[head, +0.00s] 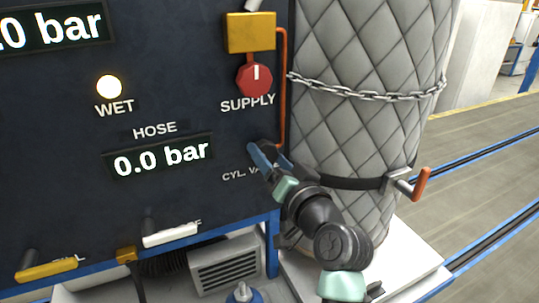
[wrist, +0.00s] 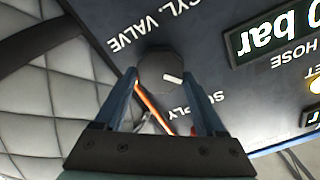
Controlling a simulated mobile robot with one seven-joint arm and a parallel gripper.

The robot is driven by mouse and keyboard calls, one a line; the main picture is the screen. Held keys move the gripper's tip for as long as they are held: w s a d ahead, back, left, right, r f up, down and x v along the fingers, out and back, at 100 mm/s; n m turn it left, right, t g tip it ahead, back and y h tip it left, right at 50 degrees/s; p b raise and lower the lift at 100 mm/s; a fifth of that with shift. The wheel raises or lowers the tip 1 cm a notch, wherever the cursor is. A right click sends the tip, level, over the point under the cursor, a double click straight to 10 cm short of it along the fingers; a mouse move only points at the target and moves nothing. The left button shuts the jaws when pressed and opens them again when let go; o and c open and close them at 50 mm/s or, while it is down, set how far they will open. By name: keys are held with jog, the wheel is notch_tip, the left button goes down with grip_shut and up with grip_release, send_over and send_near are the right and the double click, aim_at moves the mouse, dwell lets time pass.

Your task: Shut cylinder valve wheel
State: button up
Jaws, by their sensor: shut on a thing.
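The cylinder valve wheel (wrist: 157,65) is a dark round knob with a white pointer mark, set on the dark panel under the "CYL. VALVE" lettering in the wrist view. My gripper (wrist: 161,76) has its two blue fingers on opposite sides of the knob, shut on it. In the head view my gripper (head: 262,157) is at the panel's lower right, and it hides the knob and part of the label.
A red supply knob (head: 254,80) and an orange pipe (head: 283,90) are above my gripper. A quilted grey cylinder (head: 360,130), held by a chain (head: 365,92) and an orange-handled strap (head: 421,184), stands close on the right. The hose display (head: 160,158) reads 0.0 bar.

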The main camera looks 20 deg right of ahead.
jog(key=m+p, duration=0.2)
jog(key=m, duration=0.3)
jog(key=shift+d+f+m+p, duration=0.15)
jog(key=shift+m+p, duration=0.35)
jog(key=shift+m, duration=1.1)
jog(key=o, duration=1.3)
jog(key=shift+s, duration=0.1)
